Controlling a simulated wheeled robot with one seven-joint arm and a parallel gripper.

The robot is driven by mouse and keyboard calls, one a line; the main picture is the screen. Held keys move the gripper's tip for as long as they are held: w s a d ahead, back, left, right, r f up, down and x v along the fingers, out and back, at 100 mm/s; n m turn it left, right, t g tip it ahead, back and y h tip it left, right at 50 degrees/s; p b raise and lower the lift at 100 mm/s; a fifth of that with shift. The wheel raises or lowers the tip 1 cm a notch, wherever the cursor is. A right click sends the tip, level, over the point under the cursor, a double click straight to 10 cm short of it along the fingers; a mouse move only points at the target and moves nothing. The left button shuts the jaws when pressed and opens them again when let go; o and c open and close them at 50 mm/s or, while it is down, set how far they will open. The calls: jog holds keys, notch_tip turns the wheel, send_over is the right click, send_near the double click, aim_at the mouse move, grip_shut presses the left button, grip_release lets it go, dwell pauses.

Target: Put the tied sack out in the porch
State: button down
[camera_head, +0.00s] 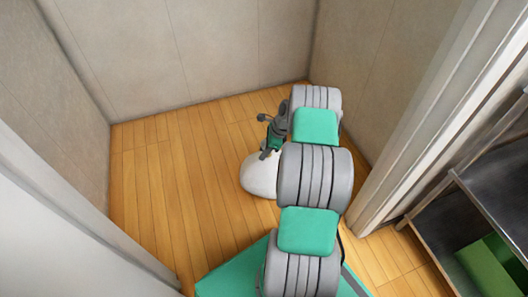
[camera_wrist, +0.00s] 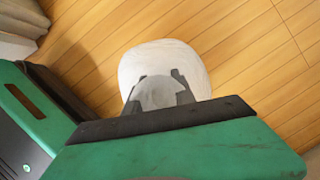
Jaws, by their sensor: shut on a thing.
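The tied sack (camera_head: 260,177) is white and rounded, and it shows in the head view just below my gripper (camera_head: 268,152). In the wrist view the sack (camera_wrist: 205,70) is under the fingers, with its gathered top between them. My gripper (camera_wrist: 158,92) is shut on that top. The sack is over the wooden floor (camera_head: 160,200) of a small walled space; whether it touches the floor I cannot tell. My arm hides part of the floor to the right of the sack.
Plain beige walls (camera_head: 200,50) close the space at the back and left. Pale door frame edges (camera_head: 440,110) stand at the right and lower left. A dark shelf unit (camera_head: 475,200) with a green item (camera_head: 492,268) is at the right. Floor left of the sack is clear.

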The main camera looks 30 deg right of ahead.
jog(key=shift+f, duration=0.15)
jog(key=c, duration=1)
grip_release()
jog(key=shift+c, duration=0.2)
jog(key=p+v, duration=0.5)
jog(key=v, duration=0.7)
jog(key=w+a+r+n+h, duration=0.1)
jog(key=a+r+n, duration=0.6)
jog(key=a+r, duration=0.35)
jog(key=s+a+r+n+g+h, duration=0.1)
jog(key=s+a+r+n, duration=0.4)
jog(key=a+r+n, duration=0.15)
jog(key=s+a+r+n+h, duration=0.1)
jog(key=s+a+r+n, duration=0.45)
jog(key=a, duration=0.25)
jog(key=s+a+n, duration=0.3)
jog(key=s+n, duration=0.3)
jog(key=s, duration=0.2)
jog(key=shift+a+f+h, duration=0.2)
jog(key=shift+f+h, duration=0.1)
